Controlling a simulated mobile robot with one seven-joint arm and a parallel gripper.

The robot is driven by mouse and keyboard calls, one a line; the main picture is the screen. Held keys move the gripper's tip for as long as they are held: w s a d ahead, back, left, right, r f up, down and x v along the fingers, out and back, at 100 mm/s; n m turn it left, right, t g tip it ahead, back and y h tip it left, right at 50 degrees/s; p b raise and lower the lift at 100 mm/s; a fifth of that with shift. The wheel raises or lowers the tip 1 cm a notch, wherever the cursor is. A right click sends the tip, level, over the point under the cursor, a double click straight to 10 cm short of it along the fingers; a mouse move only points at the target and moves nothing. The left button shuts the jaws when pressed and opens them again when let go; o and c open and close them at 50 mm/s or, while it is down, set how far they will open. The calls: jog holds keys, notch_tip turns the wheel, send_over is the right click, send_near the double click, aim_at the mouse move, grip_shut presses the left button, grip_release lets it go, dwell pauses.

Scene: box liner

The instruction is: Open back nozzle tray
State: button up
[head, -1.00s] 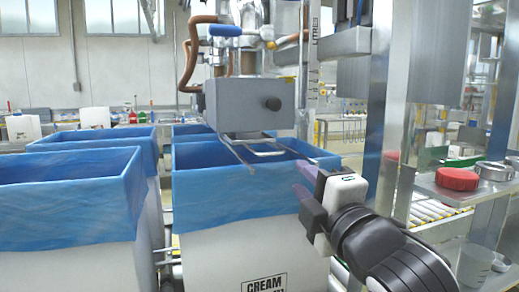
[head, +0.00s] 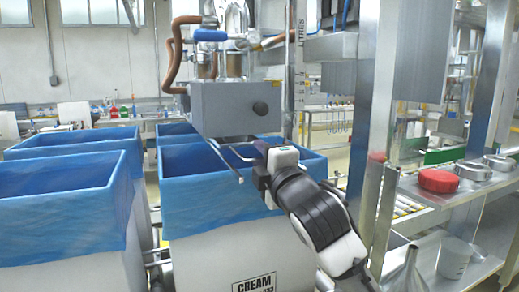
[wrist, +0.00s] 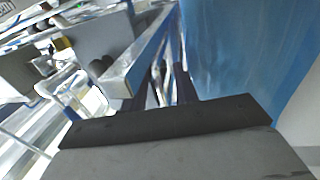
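The grey nozzle housing (head: 237,108) hangs above the blue-lined cream box (head: 225,195). A thin metal frame (head: 228,160), apparently the nozzle tray, sticks out beneath it over the liner. My gripper (head: 258,155) is at the right end of this frame, above the box's right part; its fingertips are partly hidden in the head view. In the wrist view my two dark fingers (wrist: 164,85) stand apart, with a narrow gap between them. A shiny metal bar (wrist: 148,52) runs just beside the left finger; I cannot tell whether they touch.
Blue liner (wrist: 240,55) fills the right of the wrist view. Another lined box (head: 65,200) stands at left. A steel post (head: 368,130) rises close to the right of my arm.

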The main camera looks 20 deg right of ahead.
jog(key=shift+w+r, duration=0.1)
jog(key=shift+w, duration=0.5)
grip_shut()
